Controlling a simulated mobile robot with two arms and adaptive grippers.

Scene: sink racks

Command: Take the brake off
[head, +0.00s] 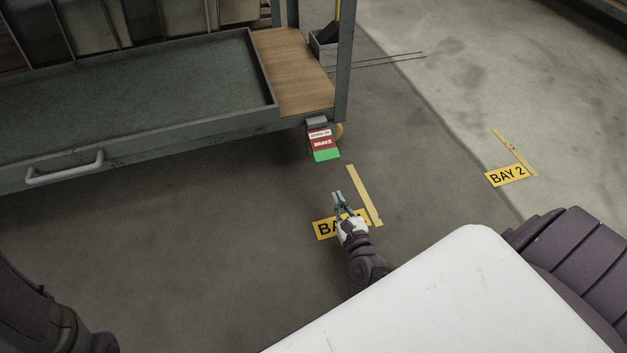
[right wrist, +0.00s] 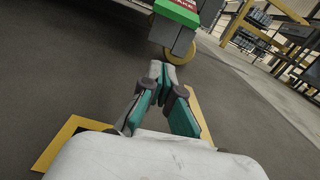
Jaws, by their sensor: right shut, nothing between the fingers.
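The brake pedal (head: 323,143) is a small plate at the cart's near right corner, low by the floor. It has a red "BRAKE" label and a green end. In the right wrist view the green end of the pedal (right wrist: 177,12) shows at the top, beside a yellow wheel (right wrist: 172,50). My right gripper (head: 338,194) is low over the floor marking, in front of the pedal and apart from it. Its fingers (right wrist: 160,68) are shut and empty. My left gripper is not in view; only a dark part of my left arm shows at lower left.
The cart (head: 140,147) has a grey tray, a wooden end board (head: 290,75) and a white handle (head: 65,167). Yellow floor strips and a "BAY 2" sign (head: 507,176) lie flat. The floor between my right gripper and the pedal is clear.

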